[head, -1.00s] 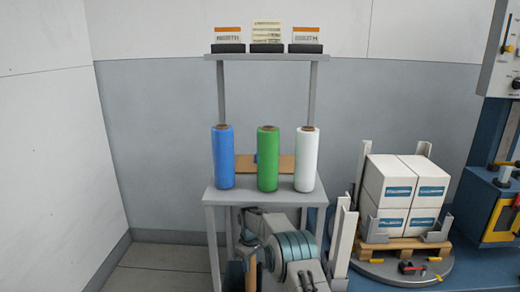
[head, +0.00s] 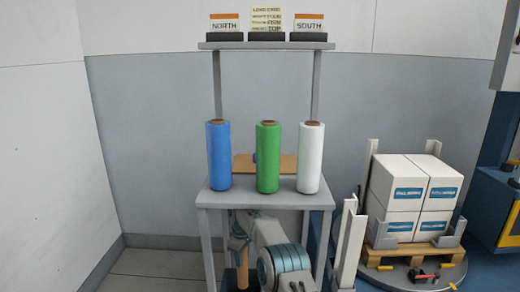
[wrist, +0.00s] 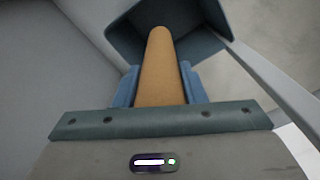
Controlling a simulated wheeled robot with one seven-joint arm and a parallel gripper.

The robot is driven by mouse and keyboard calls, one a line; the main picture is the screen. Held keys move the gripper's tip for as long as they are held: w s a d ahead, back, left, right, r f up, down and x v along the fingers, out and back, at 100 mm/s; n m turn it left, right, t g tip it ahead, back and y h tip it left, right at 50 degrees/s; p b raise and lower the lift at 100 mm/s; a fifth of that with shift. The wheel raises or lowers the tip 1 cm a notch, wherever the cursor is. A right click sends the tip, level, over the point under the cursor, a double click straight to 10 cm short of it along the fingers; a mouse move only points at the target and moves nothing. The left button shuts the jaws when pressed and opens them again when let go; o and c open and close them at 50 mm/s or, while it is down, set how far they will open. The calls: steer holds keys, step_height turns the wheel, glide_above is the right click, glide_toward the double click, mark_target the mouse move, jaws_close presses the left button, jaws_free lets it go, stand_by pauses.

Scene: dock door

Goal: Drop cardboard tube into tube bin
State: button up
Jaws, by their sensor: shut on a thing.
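The brown cardboard tube (wrist: 160,70) is gripped between the two blue fingers of my gripper (wrist: 160,88) in the wrist view. Its far end overlaps the opening of a dark blue bin (wrist: 200,16); I cannot tell whether the end is inside or just above it. In the head view the tube (head: 243,270) hangs roughly upright below the stand's shelf, left of my arm.
A grey stand (head: 216,200) holds blue (head: 218,155), green (head: 268,158) and white (head: 310,158) film rolls above my arm. Its legs are close to the arm. A pallet of white boxes (head: 410,200) stands on a turntable at right. Open floor lies at left.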

mark_target(243, 268)
steer(key=shift+f+b, duration=1.8)
steer(key=shift+f, duration=1.2)
